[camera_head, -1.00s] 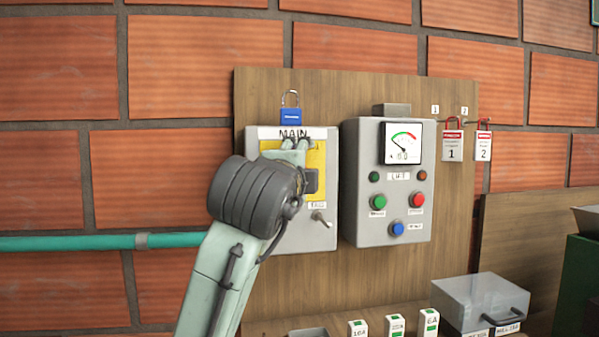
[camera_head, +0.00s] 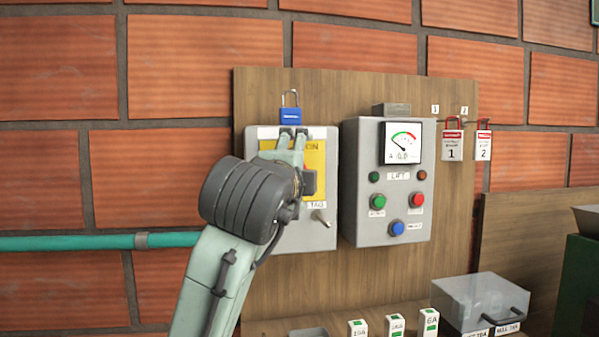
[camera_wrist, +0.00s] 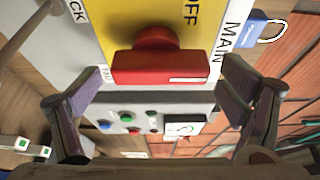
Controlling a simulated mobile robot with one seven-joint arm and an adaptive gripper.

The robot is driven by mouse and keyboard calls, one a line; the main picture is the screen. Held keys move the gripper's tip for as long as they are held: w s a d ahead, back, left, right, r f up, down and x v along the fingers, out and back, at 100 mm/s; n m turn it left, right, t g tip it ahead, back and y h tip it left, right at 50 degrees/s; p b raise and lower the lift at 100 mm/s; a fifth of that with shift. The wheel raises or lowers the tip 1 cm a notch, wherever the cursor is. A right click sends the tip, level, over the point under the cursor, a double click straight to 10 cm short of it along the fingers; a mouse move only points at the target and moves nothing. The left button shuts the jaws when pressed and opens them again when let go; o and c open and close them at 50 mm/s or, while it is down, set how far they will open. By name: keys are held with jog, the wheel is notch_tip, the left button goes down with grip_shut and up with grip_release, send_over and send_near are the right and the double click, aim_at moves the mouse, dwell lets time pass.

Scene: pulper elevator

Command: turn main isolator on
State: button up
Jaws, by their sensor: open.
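The main isolator is a grey box (camera_head: 327,160) with a yellow plate (camera_head: 318,155) on the wooden board. Its red handle (camera_wrist: 160,67) has a white mark near one end and shows in the wrist view, with "OFF" on the plate beside it. In the head view only a dark red part (camera_head: 309,182) shows past my gripper. My gripper (camera_head: 293,137) is in front of the isolator; in the wrist view its fingers (camera_wrist: 158,95) are open, one toward each end of the handle. No clear contact shows. My arm and gripper hide much of the plate in the head view.
A blue padlock (camera_head: 291,115) sits on top of the isolator box. A small metal toggle (camera_head: 320,217) is at its lower right. The lift panel (camera_head: 356,215) stands close on the right, with tagged red padlocks (camera_head: 452,145) beyond. A clear box (camera_head: 478,297) is below.

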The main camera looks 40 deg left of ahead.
jog(key=v, duration=1)
jog(key=shift+s, duration=0.25)
